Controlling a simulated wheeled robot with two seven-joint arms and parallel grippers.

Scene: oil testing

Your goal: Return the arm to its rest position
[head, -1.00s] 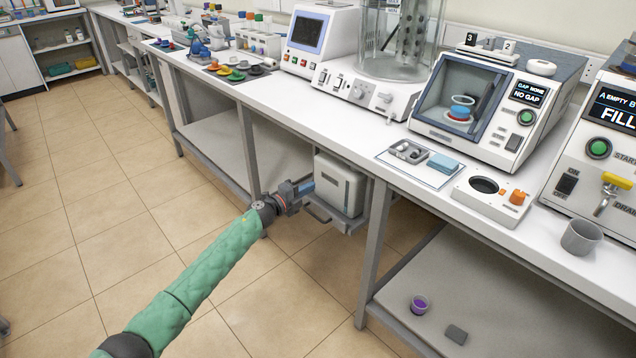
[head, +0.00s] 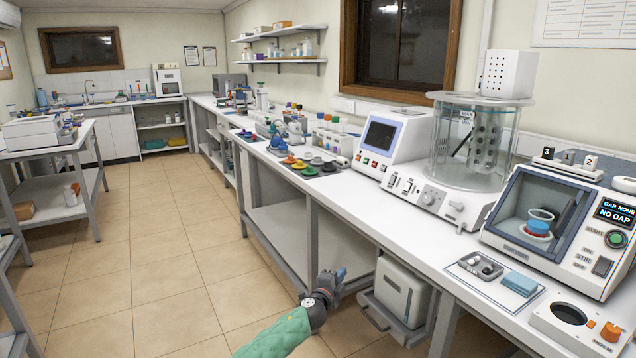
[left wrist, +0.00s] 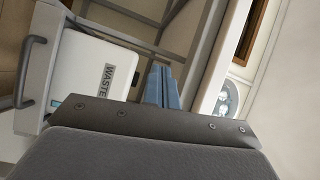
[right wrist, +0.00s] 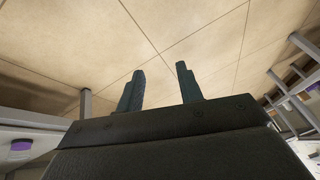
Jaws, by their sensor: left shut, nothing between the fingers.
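My left arm comes in at the bottom of the head view in a green sleeve. Its gripper (head: 338,276) is in front of the bench's lower edge, just left of the white waste box (head: 402,292). In the left wrist view the left fingers (left wrist: 162,86) are shut together with nothing between them, and the waste box (left wrist: 92,70) with its label is to the left. My right gripper (right wrist: 158,88) shows only in the right wrist view. Its fingers are apart and empty, with tiled floor behind them.
The long white bench (head: 372,205) runs along the right side with instruments on top. A side table (head: 62,150) stands at the left. The tiled floor (head: 165,260) between them is clear. A purple item (right wrist: 20,145) shows at the left of the right wrist view.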

